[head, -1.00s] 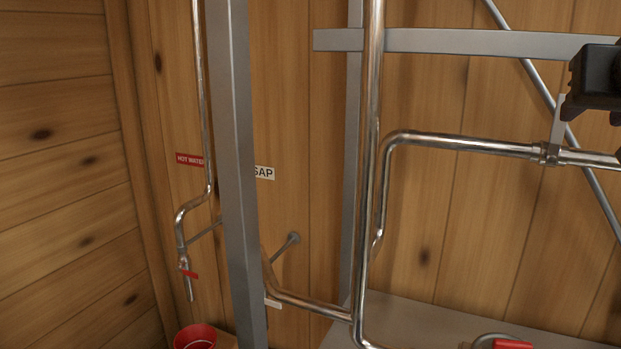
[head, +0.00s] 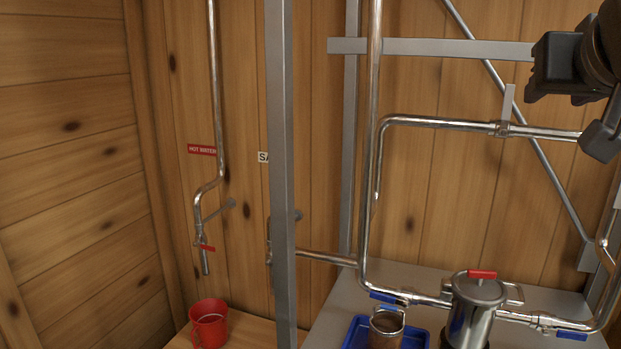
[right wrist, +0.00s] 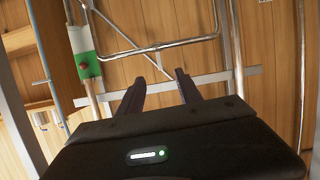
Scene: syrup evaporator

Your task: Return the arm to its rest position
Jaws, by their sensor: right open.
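My right arm comes in at the upper right of the head view, with my right gripper (head: 548,68) high in front of the wood wall and the steel pipes. In the right wrist view my right gripper (right wrist: 162,88) has its two dark fingers spread apart with nothing between them. Behind the fingers there are a pipe and a grey frame bar. My left gripper is not in view.
A grey upright post (head: 281,180) stands in front. Below are a steel pot (head: 474,318) with a red-handled lid, a blue tray (head: 356,333) holding a metal cup (head: 386,330), and a red bucket (head: 209,323). A pipe (head: 450,123) runs close to my right arm.

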